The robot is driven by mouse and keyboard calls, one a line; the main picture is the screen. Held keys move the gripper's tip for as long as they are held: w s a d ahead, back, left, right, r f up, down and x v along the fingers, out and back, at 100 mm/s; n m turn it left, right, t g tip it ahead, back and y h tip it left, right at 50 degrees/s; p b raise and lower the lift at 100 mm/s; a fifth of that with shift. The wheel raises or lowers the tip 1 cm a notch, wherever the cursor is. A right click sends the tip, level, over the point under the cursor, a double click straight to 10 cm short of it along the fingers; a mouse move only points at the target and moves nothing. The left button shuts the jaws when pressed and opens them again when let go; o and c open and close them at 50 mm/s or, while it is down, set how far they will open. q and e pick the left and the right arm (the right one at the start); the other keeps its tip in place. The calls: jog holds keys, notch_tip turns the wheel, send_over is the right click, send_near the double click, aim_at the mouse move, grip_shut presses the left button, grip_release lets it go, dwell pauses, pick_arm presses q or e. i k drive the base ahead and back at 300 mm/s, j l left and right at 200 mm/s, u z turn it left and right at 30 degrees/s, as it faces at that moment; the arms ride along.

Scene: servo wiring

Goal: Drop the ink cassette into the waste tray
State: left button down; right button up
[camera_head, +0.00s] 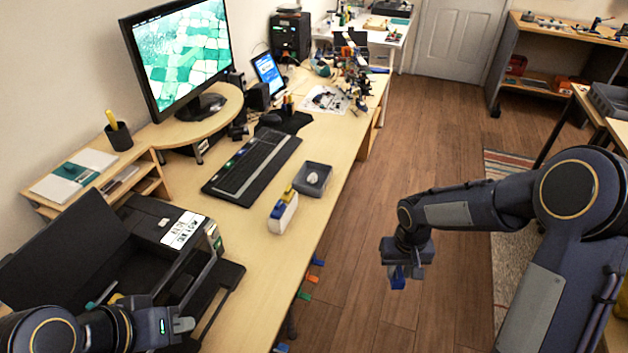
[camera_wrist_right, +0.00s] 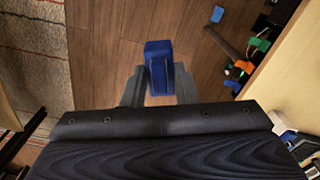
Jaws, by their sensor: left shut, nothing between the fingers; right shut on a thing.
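My right gripper (camera_head: 402,268) is shut on a blue ink cassette (camera_head: 397,283) and holds it over the floor, right of the desk. In the right wrist view the cassette (camera_wrist_right: 158,62) sticks out between the two fingers (camera_wrist_right: 158,88). A small dark grey tray (camera_head: 324,188) with a pale object in it lies on the desk near its right edge; I take it for the waste tray. It is left of and beyond the right gripper. My left gripper (camera_head: 184,325) is shut and empty, low at the front of the open black printer (camera_head: 165,230).
A white holder (camera_head: 283,215) with yellow and blue parts stands near the tray. A keyboard (camera_head: 252,165) and monitor (camera_head: 180,55) are further left. Coloured clips (camera_head: 311,279) stick out along the desk edge (camera_wrist_right: 285,75). The floor (camera_head: 425,150) between desk and right arm is clear.

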aim_at(318, 175)
jog(key=i+l, duration=0.45)
jog(key=i+l+u, duration=0.1)
jog(key=i+l, duration=0.3)
jog(key=l, duration=0.25)
jog(key=i+u, duration=0.1)
jog(key=u, duration=0.3)
jog(key=i+u, duration=0.1)
jog(key=u, duration=0.75)
jog(key=i+l+u, duration=0.1)
jog(key=u, duration=0.3)
jog(key=i, duration=0.25)
